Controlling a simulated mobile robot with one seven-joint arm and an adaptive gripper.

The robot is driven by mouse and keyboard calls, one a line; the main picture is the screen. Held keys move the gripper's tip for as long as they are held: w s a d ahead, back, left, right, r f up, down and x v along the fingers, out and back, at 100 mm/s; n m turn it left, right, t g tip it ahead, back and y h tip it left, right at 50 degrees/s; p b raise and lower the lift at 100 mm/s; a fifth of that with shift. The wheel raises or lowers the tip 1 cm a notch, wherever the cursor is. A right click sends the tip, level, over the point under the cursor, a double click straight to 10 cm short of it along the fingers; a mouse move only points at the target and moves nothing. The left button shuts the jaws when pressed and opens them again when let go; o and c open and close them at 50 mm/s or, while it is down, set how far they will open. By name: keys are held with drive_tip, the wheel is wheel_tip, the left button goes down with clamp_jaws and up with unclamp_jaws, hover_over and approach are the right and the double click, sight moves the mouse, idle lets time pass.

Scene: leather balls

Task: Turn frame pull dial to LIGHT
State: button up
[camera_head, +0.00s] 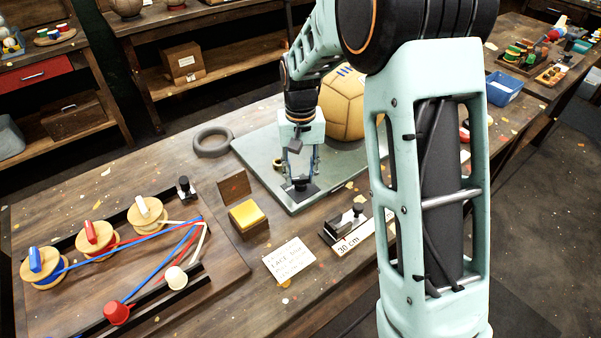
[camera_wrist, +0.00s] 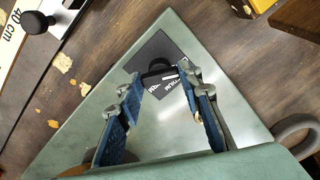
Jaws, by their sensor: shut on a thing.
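The frame pull dial is a black knob (camera_head: 301,181) on a dark square plate (camera_head: 288,193) at the front corner of a grey-green board (camera_head: 262,165). In the wrist view the dial (camera_wrist: 158,71) sits between my blue-padded fingers, over the dark plate (camera_wrist: 150,50). White lettering beside the knob is partly hidden; it seems to include "MEDIUM". Which setting the dial points to cannot be read. My gripper (camera_head: 302,173) points down and is shut on the dial; its fingertips show in the wrist view (camera_wrist: 159,79).
A tan leather ball (camera_head: 342,108) stands on the board behind my gripper. A dark ring (camera_head: 212,141) lies to the left. A spool board fills the left.

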sight(300, 178)
drive_tip(key=o, duration=1.2)
drive_tip(key=shift+c, duration=0.2)
drive_tip(key=shift+r, duration=0.1)
wheel_tip(300, 178, up, 12)
